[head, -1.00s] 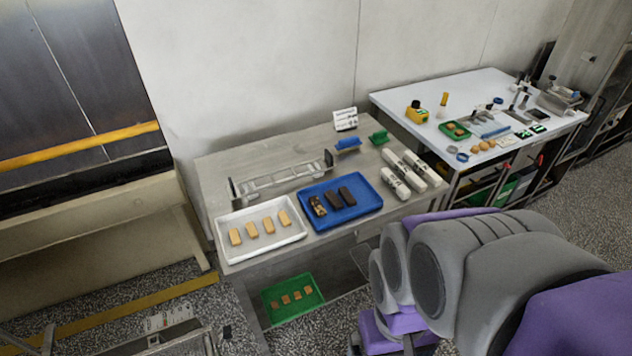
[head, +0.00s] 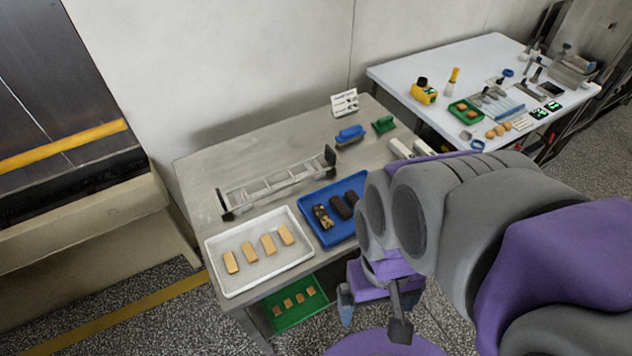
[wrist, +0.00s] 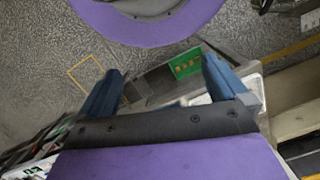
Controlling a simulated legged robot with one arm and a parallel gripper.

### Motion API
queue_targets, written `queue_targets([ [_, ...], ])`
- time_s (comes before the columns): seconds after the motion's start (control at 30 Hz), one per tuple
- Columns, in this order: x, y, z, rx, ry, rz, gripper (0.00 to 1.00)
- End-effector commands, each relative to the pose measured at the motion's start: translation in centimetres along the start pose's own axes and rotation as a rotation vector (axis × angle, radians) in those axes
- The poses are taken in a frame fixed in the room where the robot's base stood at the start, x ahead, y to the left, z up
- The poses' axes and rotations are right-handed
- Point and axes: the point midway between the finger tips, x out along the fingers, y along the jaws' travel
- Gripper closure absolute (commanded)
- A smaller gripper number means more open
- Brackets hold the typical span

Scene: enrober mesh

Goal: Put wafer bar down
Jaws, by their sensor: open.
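Several tan wafer bars (head: 250,251) lie in a row in the white tray (head: 262,272) on the grey table. My gripper (head: 374,318) is in front of the table, low and to the right of the white tray, pointing down. Its blue fingers are spread, and the wrist view shows the gap between them (wrist: 162,75) empty. A blue tray (head: 330,239) beside the white one holds a patterned bar (head: 322,217) and dark bars (head: 341,207). My arm hides the blue tray's right part.
A metal rack (head: 275,188) stands behind the trays. Blue (head: 350,134) and green (head: 384,124) brushes and a sign (head: 345,103) are at the back. A green tray (head: 292,317) with small bars sits below the tabletop. A white table (head: 440,68) with tools stands right.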

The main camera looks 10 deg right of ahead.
Motion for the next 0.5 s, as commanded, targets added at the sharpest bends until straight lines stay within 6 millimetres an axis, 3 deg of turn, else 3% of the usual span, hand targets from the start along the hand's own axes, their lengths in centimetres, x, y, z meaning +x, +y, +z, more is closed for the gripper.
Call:
queue_targets([
  [0.27,-0.9,-0.4,-1.8,-0.13,0.003,-0.019,0.0],
  [0.5,-2.1,-0.8,-4.6,-0.318,0.009,-0.053,0.0],
])
